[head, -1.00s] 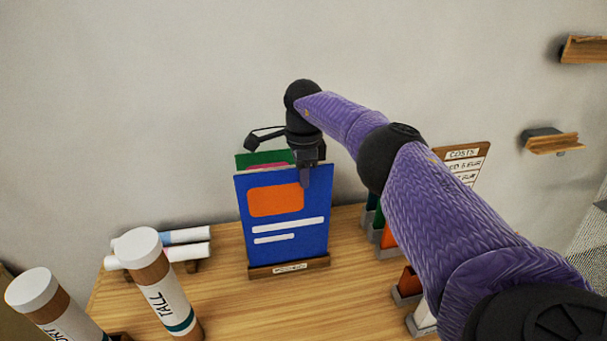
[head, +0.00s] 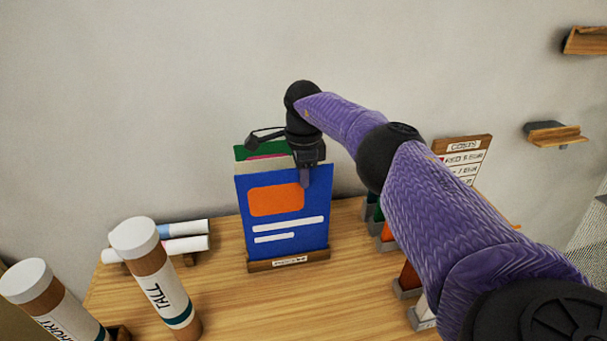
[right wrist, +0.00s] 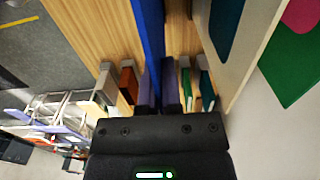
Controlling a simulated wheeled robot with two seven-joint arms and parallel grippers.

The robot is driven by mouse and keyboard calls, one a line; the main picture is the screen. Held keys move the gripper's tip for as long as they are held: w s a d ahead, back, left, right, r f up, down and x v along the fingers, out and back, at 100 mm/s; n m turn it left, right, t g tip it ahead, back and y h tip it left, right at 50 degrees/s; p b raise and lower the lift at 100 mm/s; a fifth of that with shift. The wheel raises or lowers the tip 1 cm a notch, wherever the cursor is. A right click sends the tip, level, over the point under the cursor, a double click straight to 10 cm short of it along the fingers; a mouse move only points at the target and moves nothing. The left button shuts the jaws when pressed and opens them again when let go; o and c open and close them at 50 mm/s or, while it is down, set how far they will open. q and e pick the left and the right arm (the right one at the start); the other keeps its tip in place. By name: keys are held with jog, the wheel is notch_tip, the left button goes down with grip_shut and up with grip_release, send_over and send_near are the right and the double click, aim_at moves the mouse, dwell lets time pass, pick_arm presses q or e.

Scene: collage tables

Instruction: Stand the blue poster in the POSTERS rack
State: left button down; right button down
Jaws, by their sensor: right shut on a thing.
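The blue poster (head: 289,225), with an orange block and white bars, stands nearly upright at the front of the POSTERS rack (head: 320,260). Its lower edge meets the rack's wooden front strip; whether it rests on the rack floor is hidden. My right gripper (head: 305,178) is shut on the poster's top edge, right of its middle. In the right wrist view the poster is a thin blue strip (right wrist: 152,40) between the fingers (right wrist: 156,92). My left gripper is not in view.
Green, pink and pale posters (head: 258,153) stand behind the blue one. Rolled tubes (head: 185,243) lie left of the rack. A TALL tube (head: 155,270) stands at front left. Small holders and a COSTS board (head: 462,158) are at right, partly behind my arm.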

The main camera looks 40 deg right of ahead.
jog(key=shift+f+b, duration=0.45)
jog(key=shift+f, duration=0.35)
jog(key=c, duration=0.7)
grip_release()
jog(key=shift+c, duration=0.2)
notch_tip(320, 180, up, 10)
